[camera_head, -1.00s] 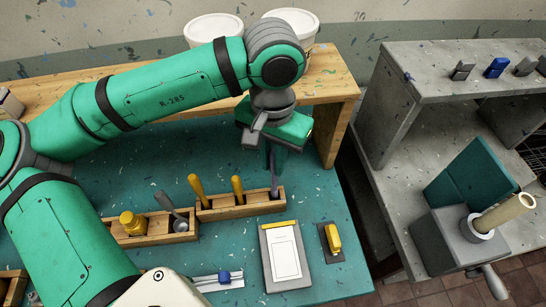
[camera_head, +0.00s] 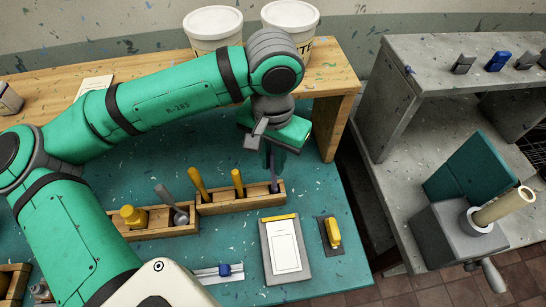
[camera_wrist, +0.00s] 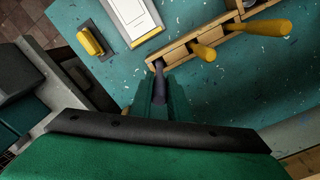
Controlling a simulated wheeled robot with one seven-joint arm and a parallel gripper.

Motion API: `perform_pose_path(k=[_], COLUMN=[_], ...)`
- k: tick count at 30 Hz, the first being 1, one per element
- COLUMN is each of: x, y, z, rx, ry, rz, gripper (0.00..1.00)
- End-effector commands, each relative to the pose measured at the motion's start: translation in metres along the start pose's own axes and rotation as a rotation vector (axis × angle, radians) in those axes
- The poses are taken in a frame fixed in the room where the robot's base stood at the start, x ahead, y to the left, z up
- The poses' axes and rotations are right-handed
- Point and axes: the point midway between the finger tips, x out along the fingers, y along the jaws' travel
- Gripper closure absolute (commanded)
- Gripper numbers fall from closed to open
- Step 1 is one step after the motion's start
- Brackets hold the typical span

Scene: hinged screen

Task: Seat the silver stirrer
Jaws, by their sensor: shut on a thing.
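A grey, silver-looking stirrer (camera_head: 168,197) leans to the left in the wooden rack at the left (camera_head: 150,233), beside a yellow-knobbed tool (camera_head: 132,216). My gripper (camera_head: 271,153) is over the right end of the second wooden rack (camera_head: 240,205), well to the right of that stirrer. It is shut on a slim dark purplish-grey handle (camera_head: 273,180), which stands about upright with its lower end at the rack's end slot. The handle (camera_wrist: 159,88) also shows between the fingers in the wrist view. Its depth in the slot is hidden.
Two yellow-handled tools (camera_head: 198,182) (camera_head: 237,182) stand in the second rack, close left of my gripper. A clipboard (camera_head: 285,247) and a yellow-handled block (camera_head: 332,235) lie in front. A raised wooden shelf (camera_head: 335,125) with white tubs (camera_head: 290,20) is behind.

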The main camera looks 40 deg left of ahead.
Motion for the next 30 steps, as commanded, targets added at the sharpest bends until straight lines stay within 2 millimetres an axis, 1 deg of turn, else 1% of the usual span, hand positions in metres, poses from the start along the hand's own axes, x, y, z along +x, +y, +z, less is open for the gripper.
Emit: perform_pose_path(k=[30], x=[0.025], y=[0.000], z=[0.000], rx=[0.000], ry=[0.000], rz=[0.000], gripper=[1.00])
